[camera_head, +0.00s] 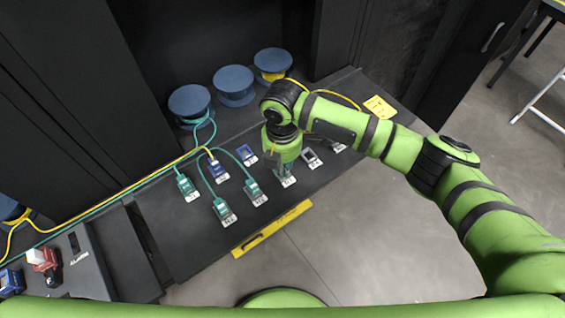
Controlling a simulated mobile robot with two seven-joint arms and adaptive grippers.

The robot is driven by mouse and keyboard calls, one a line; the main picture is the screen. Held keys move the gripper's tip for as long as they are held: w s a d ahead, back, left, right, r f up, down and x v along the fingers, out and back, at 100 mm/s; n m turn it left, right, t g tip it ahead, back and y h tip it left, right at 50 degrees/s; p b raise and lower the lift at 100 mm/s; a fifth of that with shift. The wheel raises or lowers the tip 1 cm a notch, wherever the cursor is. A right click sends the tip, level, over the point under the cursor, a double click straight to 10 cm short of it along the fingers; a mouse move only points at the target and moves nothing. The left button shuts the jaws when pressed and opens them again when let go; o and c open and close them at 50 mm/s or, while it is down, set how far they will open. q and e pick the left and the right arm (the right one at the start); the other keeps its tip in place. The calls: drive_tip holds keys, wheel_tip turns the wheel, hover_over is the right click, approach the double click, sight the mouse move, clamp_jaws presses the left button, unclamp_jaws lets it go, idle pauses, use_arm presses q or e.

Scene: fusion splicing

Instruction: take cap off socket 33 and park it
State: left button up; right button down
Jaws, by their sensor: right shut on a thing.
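My right gripper (279,168) points down at a socket (287,181) in the front row on the dark panel, right of the middle. It is shut on a cap at that socket, mostly hidden by the gripper. I cannot tell whether the cap is still seated. The label numbers are too small to read, so I cannot confirm which socket is 33. My left gripper is not in view.
Sockets with teal plugs and cables (222,210) stand left of the gripper. An uncabled socket (311,158) stands close on its right. Blue spools (234,84) stand behind. A yellow strip (272,228) runs along the front edge. A red device (44,262) is at far left.

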drive_tip(key=c, duration=1.2)
unclamp_jaws()
wheel_tip(320, 180, up, 12)
drive_tip(key=shift+r, duration=0.1)
